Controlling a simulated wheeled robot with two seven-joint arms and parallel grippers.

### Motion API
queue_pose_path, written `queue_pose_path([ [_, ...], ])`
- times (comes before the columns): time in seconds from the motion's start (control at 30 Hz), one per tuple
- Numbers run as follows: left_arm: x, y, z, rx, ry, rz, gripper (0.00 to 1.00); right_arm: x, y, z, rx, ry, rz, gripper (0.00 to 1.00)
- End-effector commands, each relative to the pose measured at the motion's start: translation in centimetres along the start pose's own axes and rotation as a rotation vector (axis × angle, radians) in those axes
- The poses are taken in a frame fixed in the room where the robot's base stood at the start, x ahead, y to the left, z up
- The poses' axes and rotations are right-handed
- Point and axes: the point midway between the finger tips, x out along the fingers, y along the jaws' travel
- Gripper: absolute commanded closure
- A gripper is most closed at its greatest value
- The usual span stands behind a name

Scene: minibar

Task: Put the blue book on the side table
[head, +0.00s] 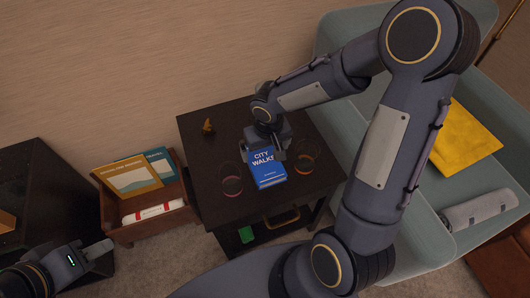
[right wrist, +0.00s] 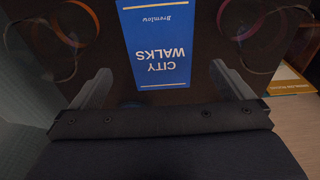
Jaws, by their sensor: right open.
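The blue book (head: 268,174), titled City Walks, lies on the dark side table (head: 212,159) between two glasses. It also shows upside down in the right wrist view (right wrist: 157,42), just past my fingers. My right gripper (head: 264,150) is open at the book's far end in the head view, with its fingers (right wrist: 160,78) spread wider than the book and no grip on it. The gripper hides part of the book's far end. My left gripper (head: 98,250) is at the lower left, away from the table; its jaw opening is unclear.
A left glass (head: 231,182) and a right glass (head: 306,158) stand close beside the book. A small orange ornament (head: 208,126) is at the table's back left. A wooden magazine box (head: 172,220) stands left of the table; a sofa (head: 427,232) is on the right.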

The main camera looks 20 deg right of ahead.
Motion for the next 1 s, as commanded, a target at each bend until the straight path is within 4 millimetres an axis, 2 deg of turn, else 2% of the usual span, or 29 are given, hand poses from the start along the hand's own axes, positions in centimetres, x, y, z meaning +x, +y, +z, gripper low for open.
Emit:
queue_pose_path([
  [0.03,-0.6,0.2,-0.3,0.0,0.0,0.0,0.64,-1.5,0.0,-0.1,0.0,0.005,0.0,0.0],
  [0.1,-0.8,0.4,-0.4,0.0,0.0,0.0,0.64,-2.8,0.0,-0.1,0.0,0.004,0.0,0.0],
  [0.37,-1.3,0.6,-0.7,0.0,0.0,0.0,0.64,-5.5,0.1,0.0,0.001,0.003,0.0,0.0],
  [0.47,-1.3,0.6,-0.7,0.0,0.0,0.0,0.64,-7.0,0.8,0.7,0.015,0.019,-0.009,0.0],
  [0.57,-1.3,0.6,-0.6,0.0,0.0,0.0,0.64,-9.7,1.9,2.4,0.042,0.05,-0.033,0.0],
  [0.7,-1.3,0.6,-0.6,0.0,0.0,0.0,0.64,-13.7,3.1,6.4,0.087,0.116,-0.108,0.0],
  [0.8,-1.3,0.6,-0.6,0.0,0.0,0.0,0.64,-15.8,3.1,9.4,0.107,0.176,-0.18,0.0],
  [1.0,-1.3,0.6,-0.6,0.0,0.0,0.0,0.64,-18.0,2.1,13.6,0.118,0.289,-0.313,0.0],
])
